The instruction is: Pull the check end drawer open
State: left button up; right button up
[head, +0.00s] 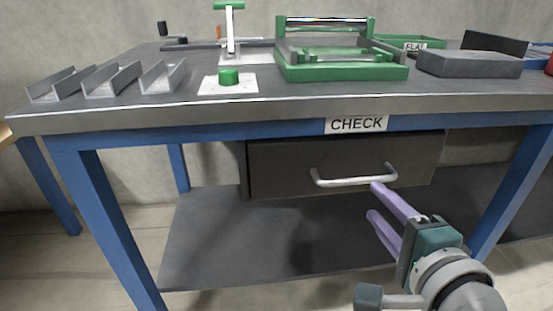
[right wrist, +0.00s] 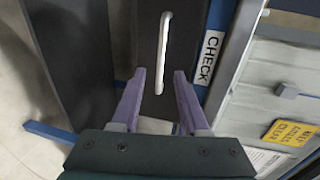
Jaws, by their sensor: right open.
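The dark grey check end drawer (head: 285,165) hangs under the bench top, below a white CHECK label (head: 357,125). Its front looks shut. A pale metal bar handle (head: 335,182) runs across the front, and the handle also shows in the right wrist view (right wrist: 163,50). My right gripper (head: 374,201) is open and empty, with lilac fingers pointing at the drawer near the right end of the handle. In the right wrist view the fingertips (right wrist: 160,76) are on either side of the handle's line, just short of it. My left gripper is out of view.
The bench top (head: 250,110) carries metal channels (head: 165,77), a green-knobbed plate (head: 228,82), a green fixture (head: 340,70) and a grey block (head: 470,65). A blue leg (head: 112,220) stands left, another (head: 512,190) right of my arm. A lower shelf (head: 270,250) lies below the drawer.

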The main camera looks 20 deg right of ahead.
aim_at(359, 182)
jog(key=b+x, duration=0.2)
jog(key=x, duration=0.5)
jog(key=shift+w+d+f+b, duration=0.1)
jog(key=shift+w+b, duration=0.2)
jog(key=shift+b, duration=0.1)
jog(key=shift+w+d, duration=0.2)
jog(key=shift+w, duration=0.4)
jog(key=shift+c, duration=0.5)
grip_shut()
